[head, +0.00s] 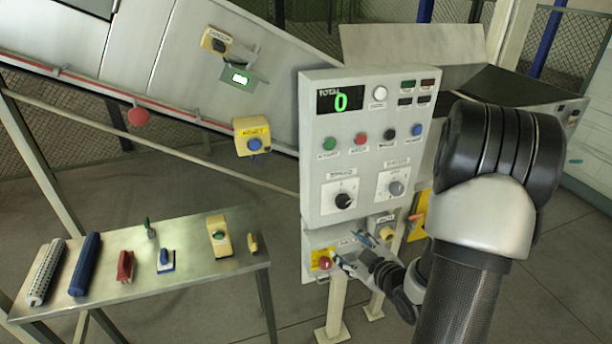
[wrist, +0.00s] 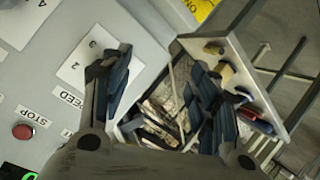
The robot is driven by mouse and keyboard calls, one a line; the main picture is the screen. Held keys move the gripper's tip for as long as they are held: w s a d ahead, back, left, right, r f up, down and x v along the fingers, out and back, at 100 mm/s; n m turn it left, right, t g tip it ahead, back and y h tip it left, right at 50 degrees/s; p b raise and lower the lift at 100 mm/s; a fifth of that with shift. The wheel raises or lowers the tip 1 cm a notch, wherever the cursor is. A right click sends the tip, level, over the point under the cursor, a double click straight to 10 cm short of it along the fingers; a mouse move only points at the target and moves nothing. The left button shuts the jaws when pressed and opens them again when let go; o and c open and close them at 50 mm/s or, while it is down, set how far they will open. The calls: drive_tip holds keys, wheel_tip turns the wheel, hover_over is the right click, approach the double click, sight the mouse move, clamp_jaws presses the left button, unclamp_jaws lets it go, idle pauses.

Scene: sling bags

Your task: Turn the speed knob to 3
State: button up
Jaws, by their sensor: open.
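The control panel (head: 312,150) faces me in the head view. A black knob (head: 343,201) on a white plate sits at its lower left; its label is too small to read there. In the wrist view a white plate (wrist: 78,68) labelled SPEED carries printed numbers, 2 and 3 among them. The knob on it does not show; my left finger covers that part. My gripper (head: 352,250) is open and empty below the black knob in the head view. In the wrist view the gripper (wrist: 160,92) has its fingers wide apart, one before the SPEED plate, one beyond the panel edge.
A grey knob (head: 396,188) sits right of the black one. Coloured buttons, such as a red one (head: 361,138), line the panel above. A lower box with a red button (head: 324,262) is close to my fingers. A steel table (head: 190,262) with tools stands left.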

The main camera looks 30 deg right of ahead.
drive_tip(key=s+d+r+m+t+h+p, duration=0.2)
drive_tip(key=s+r+m+t+p, duration=0.15)
drive_tip(key=s, duration=0.25)
drive_tip(key=t+b, duration=0.1)
drive_tip(key=b, duration=0.3)
approach(345, 203)
drive_tip(key=shift+m, duration=0.35)
drive_tip(key=x, duration=0.9)
drive_tip(key=shift+w, duration=0.4)
drive_tip(key=c, duration=1.1)
